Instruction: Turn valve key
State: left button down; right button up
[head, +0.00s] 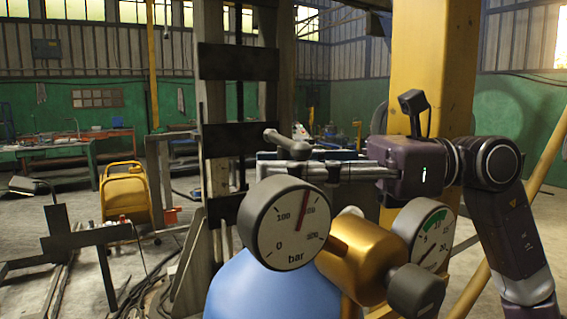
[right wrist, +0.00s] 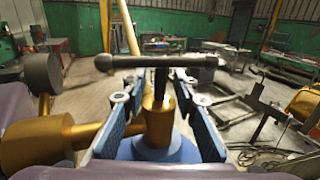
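The valve key is a dark grey T-handle (right wrist: 170,61) on a short stem above a brass valve body (right wrist: 158,125). Its crossbar lies left to right in the right wrist view, and it also shows in the head view (head: 287,144), behind the left gauge. The valve sits on a blue cylinder (head: 262,290). My right gripper (right wrist: 158,86) is open, its two blue-lined fingers on either side of the stem, with visible gaps to it. In the head view my right gripper (head: 268,165) reaches in from the right. My left gripper is not in view.
A left gauge (head: 284,222) and a right gauge (head: 424,234) flank a brass regulator (head: 358,255) with a dark knob (head: 416,290), close below my right gripper. A yellow column (head: 430,60) stands behind my arm. A yellow cart (head: 125,192) stands on the floor further left.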

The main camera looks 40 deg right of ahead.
grip_shut()
jog(key=shift+n+g+y, duration=1.1)
jog(key=shift+n+g, duration=0.2)
jog(key=shift+g, duration=0.4)
grip_release()
